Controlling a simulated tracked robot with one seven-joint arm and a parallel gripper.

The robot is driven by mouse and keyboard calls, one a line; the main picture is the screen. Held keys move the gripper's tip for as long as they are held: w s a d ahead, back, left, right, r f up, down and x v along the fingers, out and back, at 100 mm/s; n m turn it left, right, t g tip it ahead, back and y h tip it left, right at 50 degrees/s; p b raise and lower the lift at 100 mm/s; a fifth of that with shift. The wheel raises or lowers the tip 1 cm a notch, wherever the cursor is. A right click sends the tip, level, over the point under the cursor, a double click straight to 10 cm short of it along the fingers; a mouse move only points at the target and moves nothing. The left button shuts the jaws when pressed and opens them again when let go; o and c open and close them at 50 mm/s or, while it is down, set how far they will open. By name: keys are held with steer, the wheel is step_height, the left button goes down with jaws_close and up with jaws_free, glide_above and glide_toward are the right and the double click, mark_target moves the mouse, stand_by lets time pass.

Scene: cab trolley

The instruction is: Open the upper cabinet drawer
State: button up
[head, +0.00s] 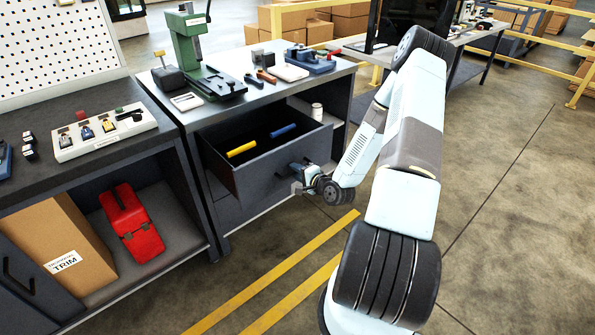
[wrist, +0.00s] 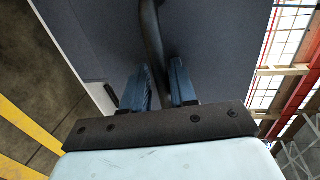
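The upper cabinet drawer (head: 262,190) is pulled well out from under the grey bench top, and its inside shows. A yellow cylindrical thing (head: 241,149) and a blue one (head: 283,130) lie in it. My gripper (head: 300,180) is at the right part of the drawer's front. In the wrist view, the dark handle bar (wrist: 152,30) runs down between my two blue fingers (wrist: 161,84), which are closed around it. The handle is mostly hidden by my gripper in the head view. The lower cabinet front (head: 232,213) is shut below the drawer.
A green press (head: 190,50) and tools stand on the bench top. Yellow floor lines (head: 285,275) run in front of the cabinet. The floor to the right is clear.

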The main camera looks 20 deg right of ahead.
steer(key=shift+o, duration=0.9)
steer(key=shift+d+r, duration=0.1)
steer(key=v, duration=1.3)
steer(key=shift+s, duration=0.35)
steer(key=shift+d, duration=0.1)
